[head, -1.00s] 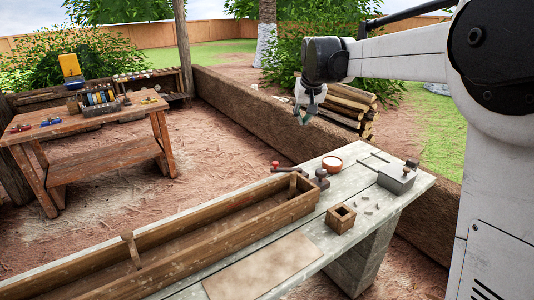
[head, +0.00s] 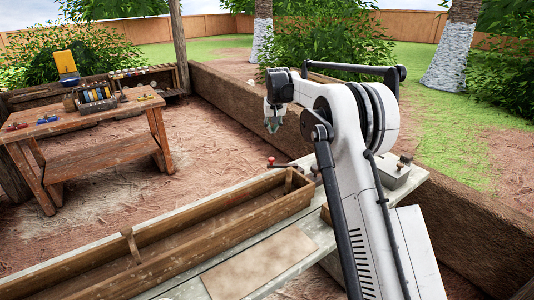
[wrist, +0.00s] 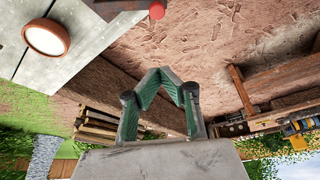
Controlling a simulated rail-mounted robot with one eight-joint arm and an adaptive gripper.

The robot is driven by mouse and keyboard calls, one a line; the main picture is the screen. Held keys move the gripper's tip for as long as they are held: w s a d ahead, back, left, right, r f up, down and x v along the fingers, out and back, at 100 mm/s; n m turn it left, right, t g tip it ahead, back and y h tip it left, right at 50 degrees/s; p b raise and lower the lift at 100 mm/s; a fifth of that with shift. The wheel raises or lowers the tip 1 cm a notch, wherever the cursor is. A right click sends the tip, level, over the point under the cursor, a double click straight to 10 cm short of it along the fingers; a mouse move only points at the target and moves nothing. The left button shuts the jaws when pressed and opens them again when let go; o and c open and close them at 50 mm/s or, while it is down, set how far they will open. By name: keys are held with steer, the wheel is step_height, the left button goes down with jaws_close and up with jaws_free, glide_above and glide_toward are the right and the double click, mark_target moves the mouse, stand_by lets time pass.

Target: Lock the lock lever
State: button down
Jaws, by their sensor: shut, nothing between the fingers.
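The lever with a red knob (head: 271,162) sits at the far edge of the grey workbench, beside the right end of the long wooden trough. Its rod runs right toward a dark fitting, partly hidden by my arm. In the wrist view a red knob (wrist: 157,10) on a bar shows at the top edge, beyond the fingertips. My gripper (head: 273,127) hangs in the air above and behind the lever, apart from it. In the wrist view my gripper (wrist: 172,78) has its green-padded fingers bent together, with nothing between them.
The wooden trough (head: 190,228) lies along the grey bench. A round bowl (wrist: 45,37) stands on the bench in the wrist view. A grey metal box (head: 393,174) is at the bench's right end. A low mud wall (head: 235,108) runs behind. A wooden table (head: 85,125) stands far left.

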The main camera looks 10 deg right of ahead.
steer(key=shift+w+a+f, duration=0.15)
steer(key=shift+w+f, duration=0.2)
steer(key=shift+f, duration=0.15)
steer(key=shift+w+a+f, duration=0.15)
steer(key=shift+w+f, duration=0.2)
steer(key=shift+f, duration=0.15)
steer(key=shift+s+f, duration=0.15)
steer(key=shift+f, duration=2.35)
steer(key=shift+s+f, duration=0.15)
steer(key=shift+f, duration=2.35)
steer(key=shift+a, duration=0.1)
